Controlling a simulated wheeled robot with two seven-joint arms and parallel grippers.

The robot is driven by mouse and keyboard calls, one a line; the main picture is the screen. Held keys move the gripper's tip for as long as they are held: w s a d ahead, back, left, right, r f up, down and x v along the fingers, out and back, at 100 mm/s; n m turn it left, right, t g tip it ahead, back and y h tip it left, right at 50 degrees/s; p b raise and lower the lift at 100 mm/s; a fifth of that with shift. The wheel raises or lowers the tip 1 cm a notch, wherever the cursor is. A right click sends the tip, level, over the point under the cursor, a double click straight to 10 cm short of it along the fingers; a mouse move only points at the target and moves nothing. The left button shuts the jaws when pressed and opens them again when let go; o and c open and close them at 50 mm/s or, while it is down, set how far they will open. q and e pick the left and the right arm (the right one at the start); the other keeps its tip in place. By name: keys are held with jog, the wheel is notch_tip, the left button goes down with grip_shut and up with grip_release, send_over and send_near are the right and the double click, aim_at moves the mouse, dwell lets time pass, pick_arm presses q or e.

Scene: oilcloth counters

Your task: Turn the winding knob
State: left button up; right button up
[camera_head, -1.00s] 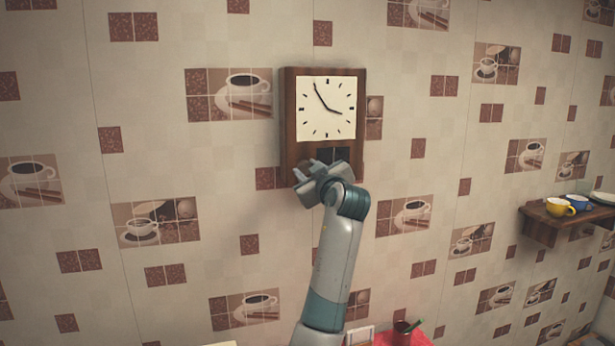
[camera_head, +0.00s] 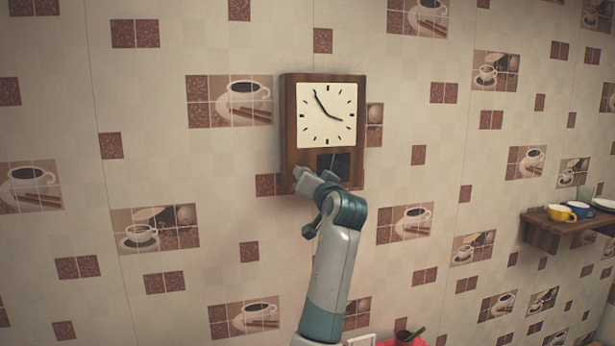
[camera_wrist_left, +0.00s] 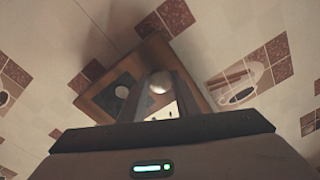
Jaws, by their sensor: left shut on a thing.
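The wooden wall clock (camera_head: 290,125) hangs upright on the tiled wall, with a cream square face (camera_head: 326,115) and a dark window (camera_head: 340,165) below it. My left gripper (camera_head: 306,178) is at the clock's lower left part and covers it in the head view. In the left wrist view the clock's wooden case (camera_wrist_left: 155,50) looks tilted. The pale round winding knob (camera_wrist_left: 158,84) sits between the fingers of my left gripper (camera_wrist_left: 166,88), which is shut on it. In the head view the knob is hidden. My right gripper is not in view.
A wooden shelf (camera_head: 545,232) at the right holds a yellow cup (camera_head: 561,212) and a blue cup (camera_head: 578,209). A red surface shows at the bottom edge.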

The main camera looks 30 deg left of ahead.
pick_arm(q)
jog(key=shift+m+p, duration=0.5)
jog(key=shift+m, duration=1.2)
jog(key=o, duration=1)
jog(key=shift+o, duration=0.2)
jog(key=shift+d, duration=0.1)
jog(key=b+v, duration=0.8)
jog(key=v, duration=0.9)
